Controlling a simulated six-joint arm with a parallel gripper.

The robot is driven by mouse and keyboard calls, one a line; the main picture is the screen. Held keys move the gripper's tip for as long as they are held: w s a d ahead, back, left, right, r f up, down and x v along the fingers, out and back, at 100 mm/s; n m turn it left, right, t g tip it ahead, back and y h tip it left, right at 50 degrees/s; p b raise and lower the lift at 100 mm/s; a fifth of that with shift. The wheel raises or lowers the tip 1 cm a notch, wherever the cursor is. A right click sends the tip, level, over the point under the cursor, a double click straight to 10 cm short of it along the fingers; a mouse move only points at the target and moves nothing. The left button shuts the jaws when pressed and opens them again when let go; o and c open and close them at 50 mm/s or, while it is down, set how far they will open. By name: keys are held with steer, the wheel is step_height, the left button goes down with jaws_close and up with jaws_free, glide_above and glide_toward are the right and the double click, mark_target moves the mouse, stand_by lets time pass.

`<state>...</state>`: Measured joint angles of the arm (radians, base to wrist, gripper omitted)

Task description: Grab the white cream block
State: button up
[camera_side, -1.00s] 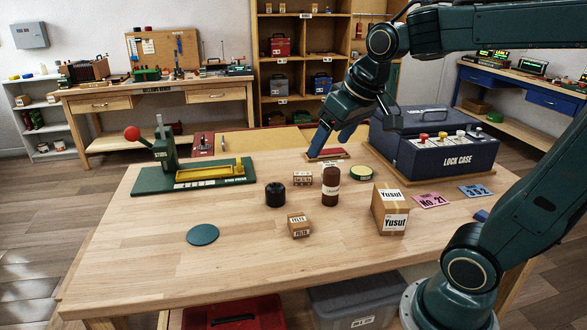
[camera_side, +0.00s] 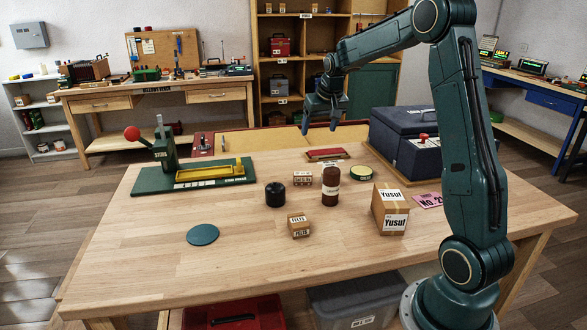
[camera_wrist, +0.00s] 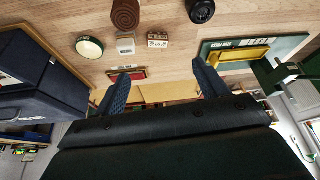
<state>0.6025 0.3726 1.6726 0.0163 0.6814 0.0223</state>
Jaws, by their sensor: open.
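My gripper (camera_side: 319,127) is open and empty, with its fingers pointing down above the far edge of the table. In the wrist view its two fingers (camera_wrist: 160,75) stand wide apart with nothing between them. A small whitish block (camera_wrist: 126,46) with a label shows in the wrist view, between the round tin (camera_wrist: 90,47) and a cream labelled block (camera_wrist: 157,40). In the side view the whitish block is mostly hidden behind the brown bottle (camera_side: 331,187). The cream labelled block (camera_side: 303,178) stands left of that bottle. My gripper is apart from both blocks.
A red tray (camera_side: 326,154) lies near the far edge. The navy case (camera_side: 405,145) stands at right, partly behind my arm. A black jar (camera_side: 275,194), carton (camera_side: 391,209), small box (camera_side: 298,225) and green press (camera_side: 190,177) share the table. The front left is mostly clear.

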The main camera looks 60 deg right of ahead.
steer(key=m, duration=0.2)
glide_toward(330, 165)
steer(key=r, duration=0.1)
steer(key=a+r, duration=0.1)
steer(key=r, duration=0.1)
steer(key=shift+s+a+g+h, duration=0.2)
steer(key=shift+s+g+h, duration=0.1)
steer(key=shift+s, duration=0.05)
steer(key=shift+f, duration=0.1)
steer(key=shift+x, duration=4.2)
steer(key=shift+x, duration=2.6)
steer(key=c, duration=1.1)
